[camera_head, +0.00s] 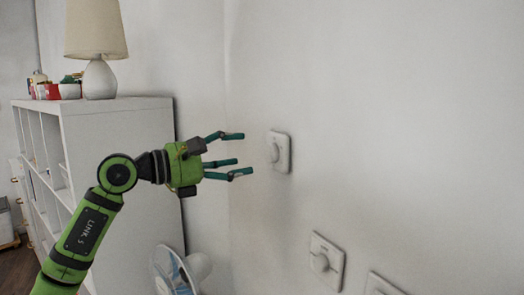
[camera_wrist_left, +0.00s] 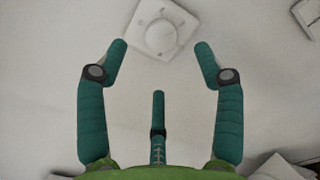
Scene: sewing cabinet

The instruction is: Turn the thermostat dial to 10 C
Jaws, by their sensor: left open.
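A white square wall unit (camera_head: 283,143) with a round knob (camera_head: 273,153) is on the wall, right of my left gripper (camera_head: 238,155). The gripper is open and empty, its teal fingers pointing at this unit with a gap between. In the left wrist view, a white square plate (camera_wrist_left: 143,19) with a round dial (camera_wrist_left: 162,37) is at the top, beyond and between the open fingertips (camera_wrist_left: 160,62). No scale or temperature marking is readable, so I cannot tell the dial's setting. My right gripper is not in view.
A white shelf (camera_head: 120,135) with a lamp (camera_head: 97,50) stands left. A white and blue fan (camera_head: 172,272) is below my gripper.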

